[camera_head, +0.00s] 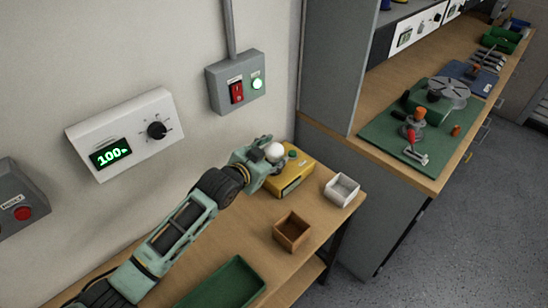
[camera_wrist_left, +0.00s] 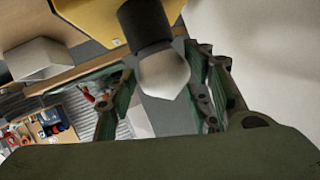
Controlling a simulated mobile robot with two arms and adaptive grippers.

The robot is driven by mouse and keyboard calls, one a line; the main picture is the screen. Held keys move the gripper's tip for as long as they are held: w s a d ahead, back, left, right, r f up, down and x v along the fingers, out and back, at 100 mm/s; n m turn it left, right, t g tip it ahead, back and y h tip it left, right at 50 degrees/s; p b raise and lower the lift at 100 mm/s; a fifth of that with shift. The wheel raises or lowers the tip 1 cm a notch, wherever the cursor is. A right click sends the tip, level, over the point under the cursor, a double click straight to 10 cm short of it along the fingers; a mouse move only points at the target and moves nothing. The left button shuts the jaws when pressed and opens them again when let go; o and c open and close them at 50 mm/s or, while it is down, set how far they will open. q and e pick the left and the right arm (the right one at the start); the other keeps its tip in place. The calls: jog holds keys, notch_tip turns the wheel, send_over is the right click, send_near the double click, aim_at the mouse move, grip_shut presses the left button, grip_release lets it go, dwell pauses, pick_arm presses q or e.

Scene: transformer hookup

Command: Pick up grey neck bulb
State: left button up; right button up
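The bulb (camera_head: 275,152) has a pale round glass and sits at the top of a yellow box (camera_head: 296,181) on the bench. In the left wrist view its dark grey neck (camera_wrist_left: 145,27) points toward the yellow box (camera_wrist_left: 92,18), and its pale glass (camera_wrist_left: 163,76) faces my palm. My left gripper (camera_head: 263,156) is at the bulb's left side in the head view. In the wrist view its fingers (camera_wrist_left: 161,66) are spread on both sides of the glass, close to it; contact is unclear. My right gripper is not in view.
A white open box (camera_head: 341,188), a brown open box (camera_head: 291,231) and a green tray (camera_head: 228,284) are on the bench. A grey switch box (camera_head: 236,81) and a white panel reading 100 (camera_head: 124,134) hang on the wall. A grey cabinet side (camera_head: 330,65) stands behind.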

pick_arm(q)
jog(key=c, duration=0.9)
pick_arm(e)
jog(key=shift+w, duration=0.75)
pick_arm(q)
jog(key=shift+r, duration=0.15)
